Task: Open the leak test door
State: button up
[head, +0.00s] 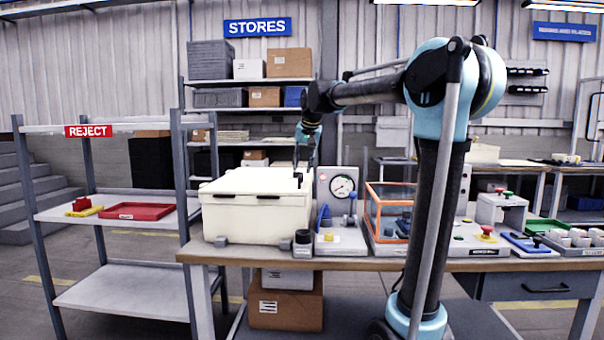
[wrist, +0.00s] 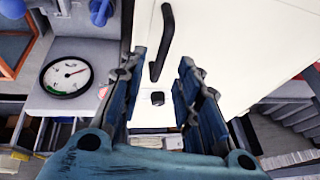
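A cream box (head: 255,215) with a flat lid stands on the bench, left of a pressure gauge panel (head: 342,185). In the wrist view, a black bar handle (wrist: 164,40) lies on the box's pale surface (wrist: 225,45). My gripper (head: 304,172) hangs over the box's right rear part. In the wrist view my gripper (wrist: 164,72) is open, its two blue fingers apart on either side of the handle. Nothing is held; whether the fingers touch the box I cannot tell. An orange-framed clear case (head: 388,212) stands right of the gauge. No readable label shows which part is the leak test door.
A small black cylinder (head: 303,243) stands by the box's front right corner. A blue lever (head: 324,217) and yellow knob (head: 328,237) sit below the gauge. The reject rack (head: 60,215) with a red tray (head: 138,211) is at left. Stores shelves are behind.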

aim_at(301, 174)
jog(key=shift+x, duration=1.65)
grip_shut()
